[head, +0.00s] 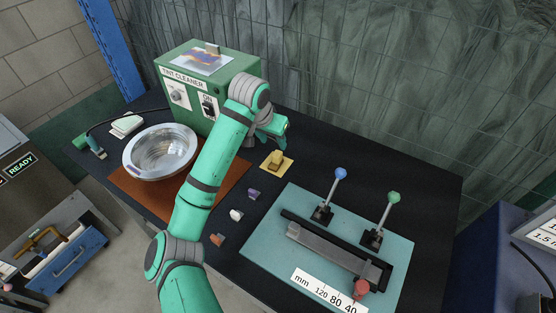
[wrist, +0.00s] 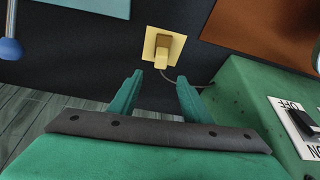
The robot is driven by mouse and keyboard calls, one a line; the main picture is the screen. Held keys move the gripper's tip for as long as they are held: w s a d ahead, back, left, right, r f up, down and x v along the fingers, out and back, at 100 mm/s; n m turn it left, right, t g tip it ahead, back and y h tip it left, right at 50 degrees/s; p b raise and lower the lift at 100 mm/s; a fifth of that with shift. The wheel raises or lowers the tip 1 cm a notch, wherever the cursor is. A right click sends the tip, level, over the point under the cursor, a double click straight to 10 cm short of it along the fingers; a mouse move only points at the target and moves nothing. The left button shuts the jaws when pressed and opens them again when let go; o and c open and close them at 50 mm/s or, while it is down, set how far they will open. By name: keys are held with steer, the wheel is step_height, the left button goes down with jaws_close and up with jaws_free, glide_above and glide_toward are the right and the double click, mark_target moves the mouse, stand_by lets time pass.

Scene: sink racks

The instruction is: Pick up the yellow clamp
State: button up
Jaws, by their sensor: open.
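The yellow clamp (head: 276,157) sits on a pale yellow square pad (head: 287,166) on the dark bench, right of my forearm in the head view. In the wrist view the clamp (wrist: 162,48) shows ahead of my fingers, on its pad (wrist: 178,45). My gripper (wrist: 159,78) is open with nothing between its two green fingers, and the clamp lines up roughly with the gap. In the head view my gripper (head: 271,142) is near the back of the clamp, partly hidden by my wrist. The two look apart.
The green tint cleaner box (head: 225,80) stands close beside my arm. A metal bowl (head: 160,150) rests on a brown mat (head: 150,195). Small lumps (head: 236,214) lie in front. A teal plate (head: 265,250) with a blue-knob lever (head: 340,174) and a green-knob lever (head: 393,197) is at right.

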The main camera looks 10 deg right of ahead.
glide_above(276, 154)
steer(key=s, duration=0.1)
steer(key=f, duration=0.4)
steer(key=shift+a+f, duration=0.35)
steer(key=shift+f, duration=0.05)
steer(key=x, duration=0.4)
steer(key=shift+s+a+f, duration=0.2)
steer(key=shift+s+f, duration=0.1)
steer(key=shift+f, duration=0.05)
steer(key=shift+w+d+f, duration=0.15)
steer(key=shift+w+f, duration=0.05)
steer(key=shift+f, duration=0.3)
jaws_close()
